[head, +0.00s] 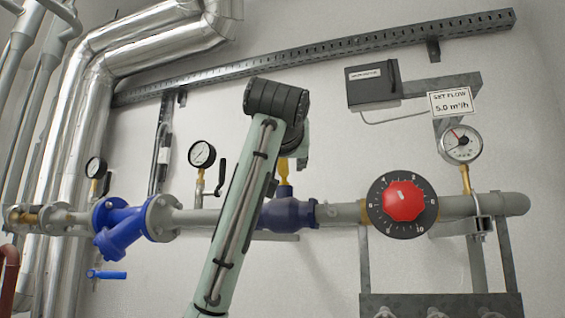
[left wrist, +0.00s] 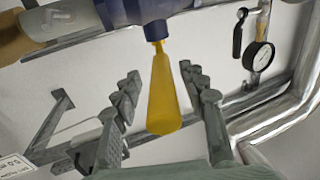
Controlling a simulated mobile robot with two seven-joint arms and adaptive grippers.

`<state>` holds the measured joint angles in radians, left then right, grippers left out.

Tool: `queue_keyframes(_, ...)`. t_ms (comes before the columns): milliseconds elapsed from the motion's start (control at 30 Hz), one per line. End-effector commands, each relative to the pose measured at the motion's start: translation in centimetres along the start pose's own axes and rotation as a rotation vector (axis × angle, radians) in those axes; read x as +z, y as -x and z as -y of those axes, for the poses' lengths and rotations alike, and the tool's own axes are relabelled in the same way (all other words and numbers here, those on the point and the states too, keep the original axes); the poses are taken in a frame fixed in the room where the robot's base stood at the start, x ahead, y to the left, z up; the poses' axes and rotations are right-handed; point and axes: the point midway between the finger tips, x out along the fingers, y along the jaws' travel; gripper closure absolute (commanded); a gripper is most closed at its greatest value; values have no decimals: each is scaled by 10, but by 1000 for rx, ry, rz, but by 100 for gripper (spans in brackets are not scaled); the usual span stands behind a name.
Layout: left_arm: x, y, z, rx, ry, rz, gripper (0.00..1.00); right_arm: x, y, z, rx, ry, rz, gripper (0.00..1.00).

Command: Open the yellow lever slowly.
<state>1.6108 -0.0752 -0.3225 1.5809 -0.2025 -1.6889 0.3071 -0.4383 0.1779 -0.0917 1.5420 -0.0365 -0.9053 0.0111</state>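The yellow lever (head: 284,170) stands up from the dark blue valve (head: 288,214) on the horizontal pipe, and my arm hides much of it in the head view. In the left wrist view the yellow lever (left wrist: 163,95) points from the blue valve body (left wrist: 145,10) toward my palm. My left gripper (left wrist: 161,76) is open, with one grey finger on each side of the lever and visible gaps to both. In the head view my wrist hides most of this gripper. My right gripper is in neither view.
A red knob (head: 403,200) on a black numbered dial sits right of the valve. Above it are a gauge (head: 462,143), a sign reading "SET FLOW 5.0 m³/h" (head: 451,102) and a dark box (head: 373,84). A blue strainer (head: 122,226) and another gauge (head: 202,154) are left.

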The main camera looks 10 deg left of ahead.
Motion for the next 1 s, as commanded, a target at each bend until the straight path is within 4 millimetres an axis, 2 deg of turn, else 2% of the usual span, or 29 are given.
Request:
queue_keyframes(167,0,1,0,-1,1,0,58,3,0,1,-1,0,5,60)
queue_keyframes(267,-1,9,0,0,1,-2,58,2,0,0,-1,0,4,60)
queue_keyframes(700,-1,96,-1,3,1,-4,58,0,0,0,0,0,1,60)
queue_keyframes(833,0,112,-1,3,1,-1,58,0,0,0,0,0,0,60)
queue_keyframes(1000,0,120,0,1,1,1,58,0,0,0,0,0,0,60)
